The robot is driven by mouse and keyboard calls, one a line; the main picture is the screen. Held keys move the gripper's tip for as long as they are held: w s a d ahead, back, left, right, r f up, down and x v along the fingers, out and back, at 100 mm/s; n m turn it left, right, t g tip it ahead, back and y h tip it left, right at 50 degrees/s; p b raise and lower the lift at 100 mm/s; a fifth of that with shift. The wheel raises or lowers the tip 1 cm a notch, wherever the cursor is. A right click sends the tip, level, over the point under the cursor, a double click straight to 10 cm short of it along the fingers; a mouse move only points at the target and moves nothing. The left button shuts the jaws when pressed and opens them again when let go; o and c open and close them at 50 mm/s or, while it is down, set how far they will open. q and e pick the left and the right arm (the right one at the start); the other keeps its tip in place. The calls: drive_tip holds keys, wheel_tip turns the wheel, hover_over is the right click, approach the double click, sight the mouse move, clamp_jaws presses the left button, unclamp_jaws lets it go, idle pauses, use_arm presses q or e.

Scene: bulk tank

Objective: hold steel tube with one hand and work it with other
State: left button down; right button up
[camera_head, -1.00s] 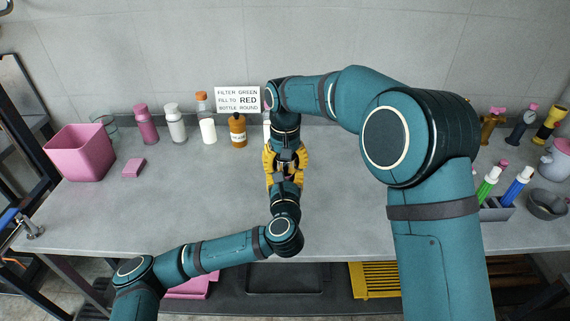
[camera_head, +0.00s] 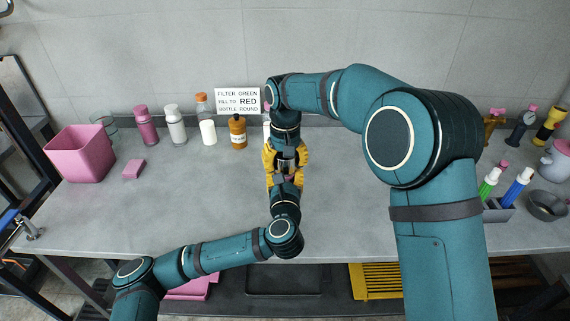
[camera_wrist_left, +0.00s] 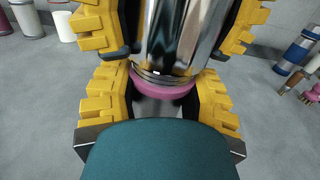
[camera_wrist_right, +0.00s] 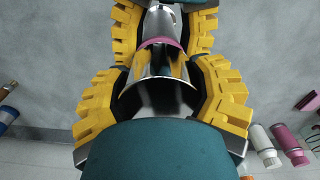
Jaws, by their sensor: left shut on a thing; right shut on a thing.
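The steel tube is mostly hidden between my two grippers in the head view. In the left wrist view the shiny steel tube (camera_wrist_left: 178,35) has a pink band (camera_wrist_left: 165,85) at its near end, with thin dark rings beside it. The tube also shows in the right wrist view (camera_wrist_right: 160,62), with the pink band (camera_wrist_right: 160,43) farther off. My left gripper (camera_head: 284,180) is shut on the tube's pink-banded end from the front. My right gripper (camera_head: 286,156) is shut on the other end from the back. The two grippers face each other closely, their yellow fingers nearly meeting.
A sign (camera_head: 238,100) stands against the wall, with an amber bottle (camera_head: 238,132) and other bottles before it. A pink bin (camera_head: 78,153) and small pink block (camera_head: 134,168) are left. A marker holder (camera_head: 497,212) and grey bowl (camera_head: 546,205) are right.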

drive_tip(key=shift+r, duration=0.75)
drive_tip(key=shift+r, duration=2.05)
use_arm(q)
drive_tip(key=shift+c, duration=1.8)
unclamp_jaws()
